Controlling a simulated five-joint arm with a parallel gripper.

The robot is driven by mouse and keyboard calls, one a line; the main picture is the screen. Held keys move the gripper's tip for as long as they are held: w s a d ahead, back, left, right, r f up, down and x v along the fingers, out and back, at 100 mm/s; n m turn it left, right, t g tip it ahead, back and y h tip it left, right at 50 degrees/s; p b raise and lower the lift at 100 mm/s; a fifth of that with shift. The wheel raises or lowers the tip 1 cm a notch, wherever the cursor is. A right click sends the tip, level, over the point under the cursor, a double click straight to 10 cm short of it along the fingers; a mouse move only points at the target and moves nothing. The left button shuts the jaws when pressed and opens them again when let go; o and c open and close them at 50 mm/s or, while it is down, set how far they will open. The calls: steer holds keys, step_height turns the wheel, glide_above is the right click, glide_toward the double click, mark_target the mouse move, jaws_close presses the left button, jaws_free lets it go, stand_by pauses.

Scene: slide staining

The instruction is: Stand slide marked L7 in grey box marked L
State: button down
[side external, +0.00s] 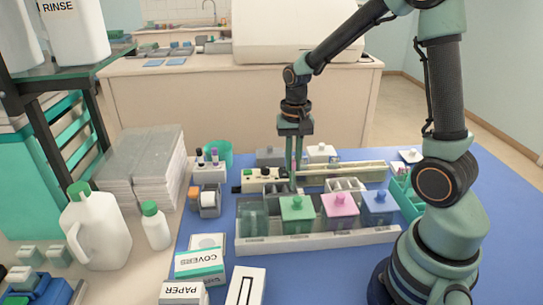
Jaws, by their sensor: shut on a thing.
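My gripper (294,178) points straight down over the middle of the blue mat, behind the green-lidded jar. It is shut on a thin piece, which looks like a slide; the piece is mostly hidden and no L7 mark can be read. A small grey rack (277,188) stands just below the fingers. A grey lidded box (270,156) stands behind and to the left of the gripper. No letter L is readable on it, so I cannot tell whether it is the box marked L.
A white tray (310,242) holds a clear jar (252,216) and jars with green (298,207), pink (340,205) and blue (378,202) lids. A pale grey rack (346,184) stands behind them. Cartons (200,264) and bottles (155,226) stand front left.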

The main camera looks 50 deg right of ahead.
mark_target(292, 178)
steer(key=shift+f, duration=2.35)
steer(key=shift+f, duration=0.35)
steer(key=c, duration=0.8)
jaws_free()
steer(key=shift+c, duration=0.2)
step_height(292, 178, up, 12)
steer(key=shift+r, duration=0.1)
